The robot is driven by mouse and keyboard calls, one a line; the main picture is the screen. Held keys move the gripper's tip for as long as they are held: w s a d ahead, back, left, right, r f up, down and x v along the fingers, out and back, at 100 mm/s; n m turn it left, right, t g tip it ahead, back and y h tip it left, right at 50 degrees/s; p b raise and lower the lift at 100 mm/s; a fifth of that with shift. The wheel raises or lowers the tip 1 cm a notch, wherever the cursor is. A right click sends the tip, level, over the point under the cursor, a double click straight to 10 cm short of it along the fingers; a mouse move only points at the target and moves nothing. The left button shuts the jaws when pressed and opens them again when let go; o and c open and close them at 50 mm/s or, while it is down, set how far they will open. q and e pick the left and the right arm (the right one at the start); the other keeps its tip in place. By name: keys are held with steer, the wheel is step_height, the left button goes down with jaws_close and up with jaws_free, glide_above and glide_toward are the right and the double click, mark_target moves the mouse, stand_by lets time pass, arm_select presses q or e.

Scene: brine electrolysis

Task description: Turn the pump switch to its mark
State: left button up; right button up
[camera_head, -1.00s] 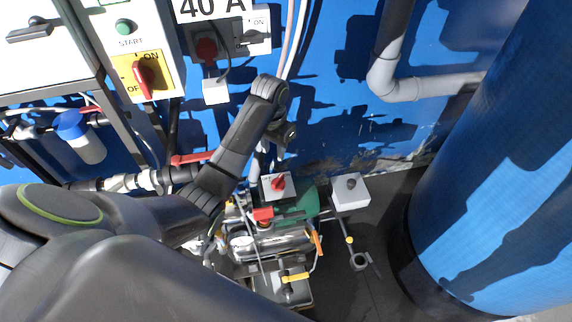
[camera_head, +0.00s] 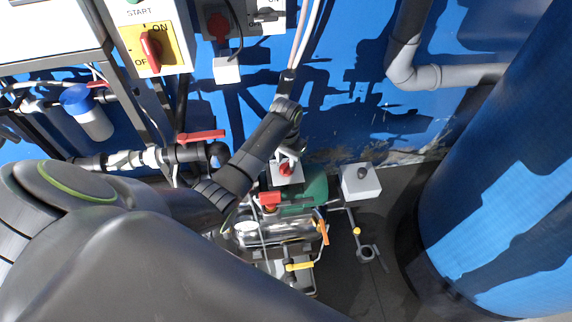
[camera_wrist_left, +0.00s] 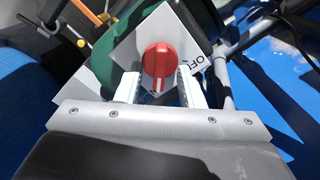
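The pump switch is a red rotary knob (camera_head: 286,169) on a pale square plate, just behind the green pump motor (camera_head: 316,186). In the left wrist view the red knob (camera_wrist_left: 158,60) is close up, with a light pointer line on it and part of an "OFF" label to the right of it. My left gripper (camera_head: 288,156) is at the knob in the head view and hides part of the plate. In the left wrist view its two pale fingers (camera_wrist_left: 158,78) are apart, one on each side of the knob, with small gaps visible. My right gripper is not in view.
A grey box with a dark button (camera_head: 361,181) stands right of the pump. A red-handled valve (camera_head: 201,135) and pipework lie left of my forearm. A yellow panel with a red switch (camera_head: 152,48) is at upper left. A large blue tank (camera_head: 500,190) fills the right.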

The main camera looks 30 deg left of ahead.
mark_target(287, 167)
arm_select(q)
steer(key=shift+f, duration=1.45)
steer(key=shift+c, duration=0.2)
jaws_close()
